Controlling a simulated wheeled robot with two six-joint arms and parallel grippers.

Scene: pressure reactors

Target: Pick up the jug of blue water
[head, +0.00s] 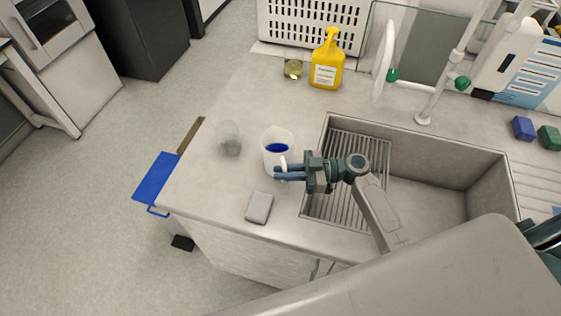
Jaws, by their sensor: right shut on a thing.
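The jug of blue water (270,161) is a white, open-topped jug with dark blue liquid inside. It stands upright on the counter just left of the sink. My right gripper (281,170) is at the jug's right side, with its blue-grey fingers shut on the jug's handle. The fingers hide part of the handle and the jug's lower right side. I cannot tell any gap between the jug and the counter.
A clear glass beaker (229,139) stands left of the jug. A grey block (259,207) lies in front of it. The sink (450,185) is to the right. A yellow bottle (327,62) and a small jar (293,69) stand behind. The counter between them is clear.

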